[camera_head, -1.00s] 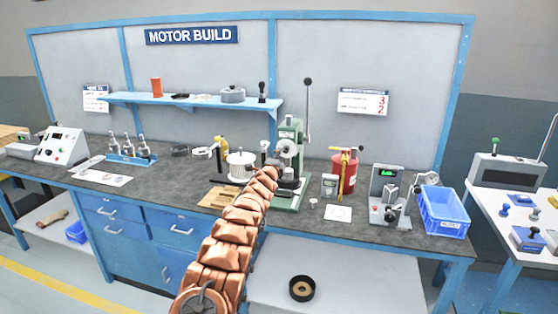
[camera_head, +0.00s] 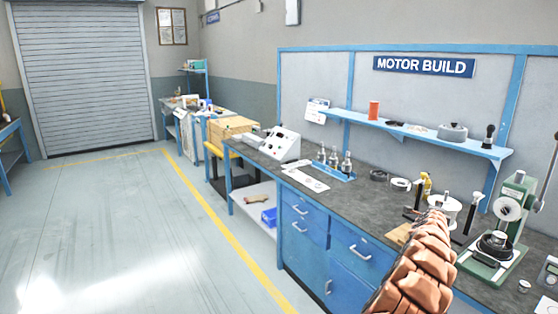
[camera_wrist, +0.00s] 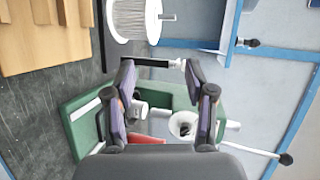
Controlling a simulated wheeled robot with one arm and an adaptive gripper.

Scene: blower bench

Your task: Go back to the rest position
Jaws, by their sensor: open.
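My gripper (camera_wrist: 160,78) is open, with its two dark fingers spread and nothing held between them. In the wrist view it hangs over the green press (camera_wrist: 75,118), whose metal parts show between and beside the fingers. I cannot tell how far above it the fingers are. In the head view my copper-coloured arm rises from the bottom right toward the bench, beside the green press (camera_head: 510,212); the fingers are not clear there.
The grey bench top (camera_head: 335,200) carries a white spool (camera_head: 444,208), also near the fingers in the wrist view (camera_wrist: 130,20), wooden blocks (camera_wrist: 45,35), a blue holder (camera_head: 335,173) and a control box (camera_head: 280,145). A shelf (camera_head: 430,134) hangs behind. Open floor (camera_head: 110,220) lies left.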

